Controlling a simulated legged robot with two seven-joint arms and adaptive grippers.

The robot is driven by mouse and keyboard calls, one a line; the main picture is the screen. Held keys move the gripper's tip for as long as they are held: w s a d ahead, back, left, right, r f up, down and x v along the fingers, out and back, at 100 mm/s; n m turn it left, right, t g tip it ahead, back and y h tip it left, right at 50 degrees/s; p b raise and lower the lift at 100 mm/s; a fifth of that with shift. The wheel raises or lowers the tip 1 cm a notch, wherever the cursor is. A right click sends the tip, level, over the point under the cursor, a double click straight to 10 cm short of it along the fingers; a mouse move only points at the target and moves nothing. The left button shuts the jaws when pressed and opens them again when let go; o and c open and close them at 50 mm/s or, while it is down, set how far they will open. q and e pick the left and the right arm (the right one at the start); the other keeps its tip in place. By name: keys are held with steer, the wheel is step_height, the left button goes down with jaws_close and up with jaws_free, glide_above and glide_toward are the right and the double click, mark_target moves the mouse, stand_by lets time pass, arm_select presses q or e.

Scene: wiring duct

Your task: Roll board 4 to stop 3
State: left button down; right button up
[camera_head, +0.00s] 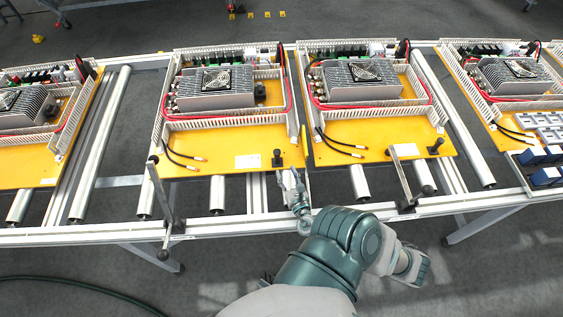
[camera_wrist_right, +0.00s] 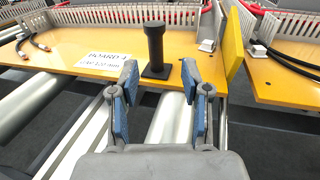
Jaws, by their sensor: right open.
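The board with the label (camera_wrist_right: 92,64), which seems to read BOARD 4, is the yellow board (camera_head: 215,145) left of centre in the head view. A black upright peg (camera_head: 277,158) stands at its front right corner; it also shows in the wrist view (camera_wrist_right: 155,45). My right gripper (camera_head: 291,180) is open just in front of this corner. In the wrist view its fingers (camera_wrist_right: 159,72) are apart, either side of the peg's base in the picture, with nothing between them. Metal posts with black ends, seemingly stops, stand left (camera_head: 166,205) and right (camera_head: 408,180); their numbers cannot be read. My left gripper is out of view.
A similar board (camera_head: 390,148) sits close on the right, with a yellow upright strip (camera_wrist_right: 232,50) between the two. More boards lie at far left (camera_head: 30,170) and far right (camera_head: 495,110). Bare rollers (camera_head: 100,125) show in the gap to the left. A blue-bin tray (camera_head: 520,182) is at right.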

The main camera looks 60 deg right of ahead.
steer(key=shift+v, duration=1.55)
steer(key=shift+s+d, duration=0.1)
steer(key=shift+d, duration=0.05)
steer(key=shift+s+f, duration=0.1)
